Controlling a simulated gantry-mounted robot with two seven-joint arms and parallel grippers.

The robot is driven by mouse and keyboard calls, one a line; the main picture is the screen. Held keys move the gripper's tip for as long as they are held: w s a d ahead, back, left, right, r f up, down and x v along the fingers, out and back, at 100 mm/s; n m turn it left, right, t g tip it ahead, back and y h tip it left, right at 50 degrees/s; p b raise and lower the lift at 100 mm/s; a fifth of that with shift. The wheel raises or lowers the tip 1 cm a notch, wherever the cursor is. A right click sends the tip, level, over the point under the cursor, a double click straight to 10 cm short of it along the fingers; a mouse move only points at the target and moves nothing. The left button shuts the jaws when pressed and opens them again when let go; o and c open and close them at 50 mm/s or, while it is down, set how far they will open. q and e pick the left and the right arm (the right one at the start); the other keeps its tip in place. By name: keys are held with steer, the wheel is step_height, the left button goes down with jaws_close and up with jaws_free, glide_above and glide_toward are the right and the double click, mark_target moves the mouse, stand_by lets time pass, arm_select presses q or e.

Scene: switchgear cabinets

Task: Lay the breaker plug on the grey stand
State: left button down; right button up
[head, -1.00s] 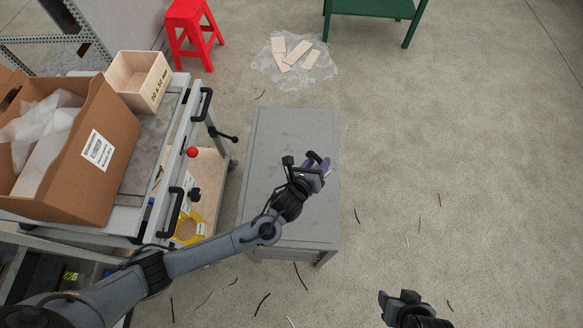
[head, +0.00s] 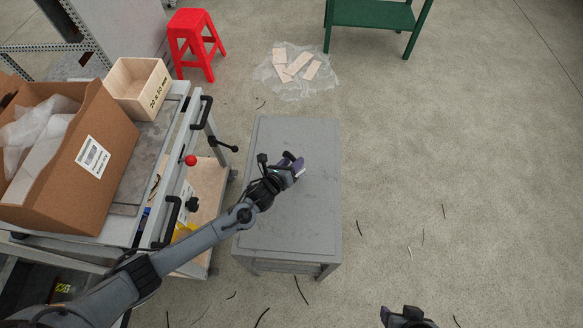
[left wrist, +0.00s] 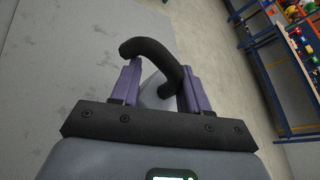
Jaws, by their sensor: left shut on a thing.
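The grey stand (head: 290,222) is a low table with a flat, scuffed top in the middle of the head view. My left gripper (head: 292,166) is over the middle of its top, with purple fingers. In the left wrist view the fingers (left wrist: 158,88) are shut on the breaker plug (left wrist: 150,47), which shows a black curved handle and a pale grey part between the fingers. In the head view the plug is mostly hidden by the gripper. I cannot tell whether it touches the top. My right gripper (head: 405,316) is cut off at the bottom edge, away from the stand.
A grey cart (head: 160,150) with black handles stands left of the stand, carrying a cardboard box (head: 75,155) and a wooden box (head: 138,88). A red stool (head: 195,45) and green table (head: 375,12) are behind. The stand's visible top around the gripper is clear.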

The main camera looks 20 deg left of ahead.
arm_select(q)
steer(key=shift+f+b, duration=0.35)
steer(key=shift+f, duration=1.15)
steer(key=c, duration=0.5)
jaws_free()
steer(key=shift+f, duration=0.15)
steer(key=shift+c, duration=0.2)
